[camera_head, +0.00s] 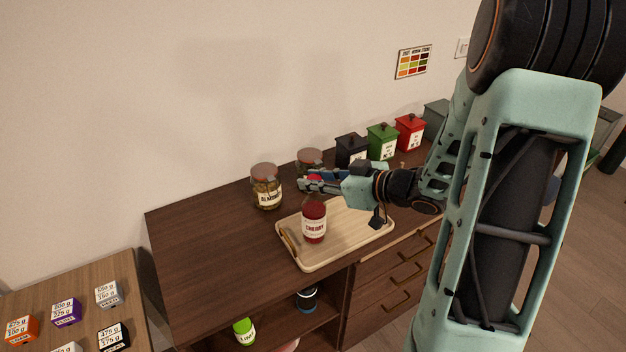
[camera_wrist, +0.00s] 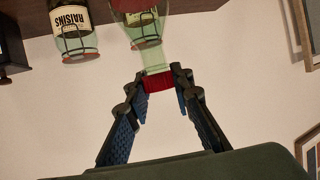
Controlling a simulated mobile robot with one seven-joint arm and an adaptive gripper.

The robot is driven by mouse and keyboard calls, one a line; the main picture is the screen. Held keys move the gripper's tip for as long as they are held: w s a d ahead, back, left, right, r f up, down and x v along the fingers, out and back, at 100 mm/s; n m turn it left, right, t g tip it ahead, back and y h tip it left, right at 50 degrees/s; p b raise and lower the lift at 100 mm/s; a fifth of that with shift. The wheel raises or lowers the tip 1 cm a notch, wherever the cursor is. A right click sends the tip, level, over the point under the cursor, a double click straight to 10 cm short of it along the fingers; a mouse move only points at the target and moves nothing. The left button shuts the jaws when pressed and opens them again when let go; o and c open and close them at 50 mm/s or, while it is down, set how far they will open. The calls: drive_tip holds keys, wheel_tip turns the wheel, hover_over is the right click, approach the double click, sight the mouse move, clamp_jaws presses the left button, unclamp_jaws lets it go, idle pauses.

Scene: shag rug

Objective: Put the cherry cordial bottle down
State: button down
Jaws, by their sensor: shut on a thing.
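The cherry cordial bottle (camera_head: 314,226) is red, with a pale "CHERRY" label, and stands upright over the left part of the light wooden tray (camera_head: 345,240). Its base looks at or very near the tray surface; I cannot tell if it touches. My gripper (camera_head: 315,184) reaches in from the right and is shut on the bottle's red cap. In the wrist view, the fingers of my gripper (camera_wrist: 158,88) close on both sides of the red cap (camera_wrist: 158,84), with the clear neck beyond it. The tray lies on the dark wooden cabinet top (camera_head: 195,235).
An almonds jar (camera_head: 266,188) stands behind-left of the tray, with another lidded jar (camera_head: 309,160) behind my gripper. Black (camera_head: 351,149), green (camera_head: 382,141) and red (camera_head: 410,132) canisters line the wall. The cabinet top's left part is clear. A lower table (camera_head: 75,285) holds several small boxes.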

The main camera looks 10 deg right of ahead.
drive_tip(key=c, duration=1.7)
unclamp_jaws()
drive_tip(key=shift+f, duration=0.1)
drive_tip(key=shift+s+d+r, duration=0.1)
drive_tip(key=shift+r, duration=0.15)
drive_tip(key=v, duration=1.1)
drive_tip(key=shift+s+d+r, duration=0.15)
drive_tip(key=shift+s+d, duration=0.05)
drive_tip(key=shift+s, duration=0.1)
drive_tip(key=shift+w, duration=0.1)
